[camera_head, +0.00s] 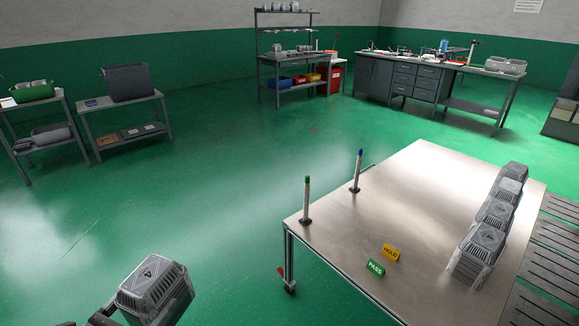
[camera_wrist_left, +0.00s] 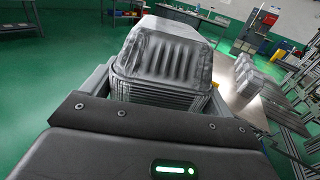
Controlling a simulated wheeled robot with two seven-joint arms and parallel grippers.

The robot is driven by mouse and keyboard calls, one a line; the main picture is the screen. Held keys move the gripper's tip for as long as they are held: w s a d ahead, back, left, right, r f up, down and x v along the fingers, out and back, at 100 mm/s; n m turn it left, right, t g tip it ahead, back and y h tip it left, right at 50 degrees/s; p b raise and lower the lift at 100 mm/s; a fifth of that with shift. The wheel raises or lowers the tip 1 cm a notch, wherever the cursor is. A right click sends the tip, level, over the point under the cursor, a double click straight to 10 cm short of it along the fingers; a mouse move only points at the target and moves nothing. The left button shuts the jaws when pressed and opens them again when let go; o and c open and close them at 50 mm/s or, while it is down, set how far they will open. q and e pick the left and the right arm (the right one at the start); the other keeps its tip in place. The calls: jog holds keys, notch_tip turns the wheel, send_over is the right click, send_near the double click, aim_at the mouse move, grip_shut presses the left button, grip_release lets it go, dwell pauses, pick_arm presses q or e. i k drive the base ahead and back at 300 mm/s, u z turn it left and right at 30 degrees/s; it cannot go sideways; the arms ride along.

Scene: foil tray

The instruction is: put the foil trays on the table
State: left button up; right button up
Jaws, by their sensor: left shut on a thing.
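My left gripper (camera_head: 108,312) is shut on a grey foil tray stack (camera_head: 152,287) at the bottom left of the head view. It holds the stack off the left side of the table, over open floor. The stack fills the middle of the left wrist view (camera_wrist_left: 165,60), with several ribbed rims layered below its top. The metal table (camera_head: 410,195) stands at the right. A row of several similar foil stacks (camera_head: 497,212) sits along its right part. My right gripper is not in view.
Two upright posts, green-tipped (camera_head: 307,200) and blue-tipped (camera_head: 357,170), stand at the table's left edge. The table's middle is clear. A slatted surface (camera_head: 545,262) adjoins its right side.

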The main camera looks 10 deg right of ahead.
aim_at(356, 227)
jog(key=z, duration=1)
jog(key=i, duration=0.9)
jog(key=z, duration=1)
